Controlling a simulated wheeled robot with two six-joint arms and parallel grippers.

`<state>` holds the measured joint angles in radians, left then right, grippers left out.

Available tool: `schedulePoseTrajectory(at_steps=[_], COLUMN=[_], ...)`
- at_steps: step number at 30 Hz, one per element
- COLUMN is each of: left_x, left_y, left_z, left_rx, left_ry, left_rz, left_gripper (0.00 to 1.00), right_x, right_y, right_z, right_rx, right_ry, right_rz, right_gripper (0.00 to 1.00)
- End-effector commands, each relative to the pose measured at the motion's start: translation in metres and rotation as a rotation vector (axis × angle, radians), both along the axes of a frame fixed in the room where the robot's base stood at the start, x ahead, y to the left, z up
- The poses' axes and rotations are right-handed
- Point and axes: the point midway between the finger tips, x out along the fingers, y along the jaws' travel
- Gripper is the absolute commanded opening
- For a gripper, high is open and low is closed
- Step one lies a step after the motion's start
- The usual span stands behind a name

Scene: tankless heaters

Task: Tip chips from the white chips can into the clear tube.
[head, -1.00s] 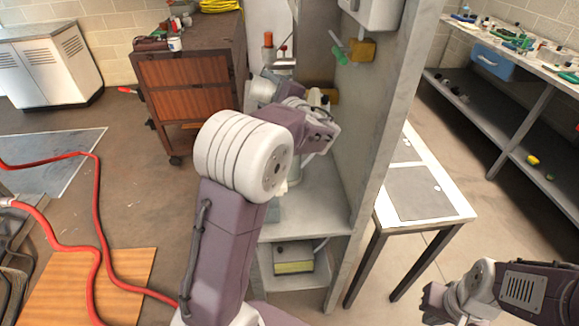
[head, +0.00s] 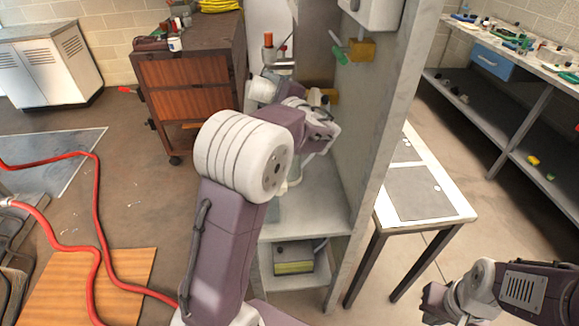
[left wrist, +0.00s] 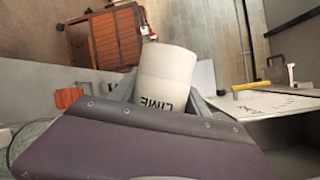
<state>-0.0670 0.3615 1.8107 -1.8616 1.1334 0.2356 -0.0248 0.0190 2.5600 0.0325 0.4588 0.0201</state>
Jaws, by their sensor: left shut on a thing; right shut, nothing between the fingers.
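The white chips can (left wrist: 167,78) is in my left gripper (left wrist: 160,90), with dark lettering reading "LIME" on its side. It lies tilted over between the fingers. In the head view the can (head: 262,90) shows just beyond my left wrist, inside the grey shelf unit; the left fingers are mostly hidden there. A pale greenish, glassy rounded thing (left wrist: 32,142) at the lower left of the wrist view may be the clear tube; I cannot tell for sure. My left arm hides much of the shelf. My right gripper (head: 432,302) is shut and empty at the lower right.
The grey shelf unit's side panel (head: 376,130) stands close to the right of my left arm. A white-topped table (head: 430,195) is right of it. A wooden cabinet (head: 190,90) stands behind left. Red hoses (head: 95,235) lie on the floor at left.

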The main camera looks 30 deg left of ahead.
Motion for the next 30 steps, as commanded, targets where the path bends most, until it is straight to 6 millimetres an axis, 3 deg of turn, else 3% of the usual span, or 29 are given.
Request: schedulePoseTrajectory(at_steps=[6,15,18,26,30], left_x=[0.0,-0.001,0.0,0.002,0.012], left_y=[0.0,0.002,0.001,-0.002,-0.015], left_z=[0.002,0.019,0.022,0.022,0.019], left_rx=[-0.044,-0.653,-0.754,-0.79,-0.823], left_ry=[-0.033,-0.411,-0.469,-0.474,-0.446], left_rz=[0.001,0.0,-0.001,-0.027,-0.107], left_gripper=[0.0,0.0,0.0,0.0,0.0], right_x=[0.0,0.0,0.0,0.0,0.0], right_y=[0.0,0.0,0.0,0.0,0.0], right_z=[-0.004,-0.021,-0.021,-0.02,-0.02], right_rx=[0.0,0.0,0.0,0.0,0.0], right_ry=[0.0,0.0,0.0,0.0,0.0], right_rz=[0.0,0.0,0.0,0.0,0.0], right_gripper=[0.0,0.0,0.0,0.0,0.0])
